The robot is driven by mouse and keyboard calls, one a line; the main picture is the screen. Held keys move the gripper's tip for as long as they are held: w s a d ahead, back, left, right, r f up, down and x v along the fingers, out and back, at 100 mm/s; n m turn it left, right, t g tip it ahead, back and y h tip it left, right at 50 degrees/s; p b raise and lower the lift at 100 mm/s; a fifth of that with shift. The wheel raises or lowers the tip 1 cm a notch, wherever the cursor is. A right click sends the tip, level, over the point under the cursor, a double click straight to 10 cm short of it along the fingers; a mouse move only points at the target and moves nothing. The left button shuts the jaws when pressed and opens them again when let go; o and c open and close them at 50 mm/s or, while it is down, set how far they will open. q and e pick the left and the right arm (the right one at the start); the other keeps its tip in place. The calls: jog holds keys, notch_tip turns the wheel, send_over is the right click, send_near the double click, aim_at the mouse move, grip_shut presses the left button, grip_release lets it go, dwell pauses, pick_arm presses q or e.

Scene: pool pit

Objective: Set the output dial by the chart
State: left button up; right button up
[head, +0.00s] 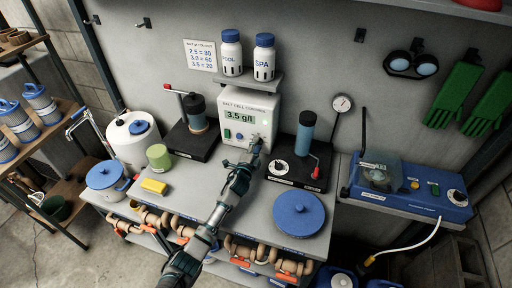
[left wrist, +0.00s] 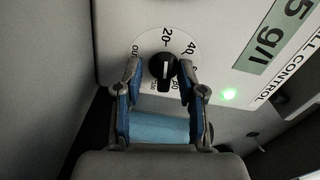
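The salt cell control box (head: 249,118) is white, stands against the wall and reads 3.5 g/l. The chart (head: 202,56) on the wall reads 2.5 = 80, 3.0 = 60, 3.5 = 20. In the left wrist view, the black output dial (left wrist: 163,68) sits on a white scale with 20 at the top and 40 to its upper right. Its exact pointer setting is hard to tell. My left gripper (left wrist: 162,72) is open, one finger on each side of the dial, with gaps visible. In the head view, my left gripper (head: 253,147) hides most of the dial. My right gripper is out of view.
Pool (head: 231,52) and spa (head: 264,57) bottles stand on a shelf above the box. Black bases with a red-handled valve (head: 191,127) and a pump with a gauge (head: 302,160) flank it. A blue lid (head: 298,213) and yellow sponge (head: 154,186) lie on the bench.

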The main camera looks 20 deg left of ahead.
pick_arm(q)
jog(key=shift+s, duration=0.1)
jog(key=s, duration=1.1)
jog(key=shift+s+a, duration=0.25)
jog(key=shift+s, duration=0.1)
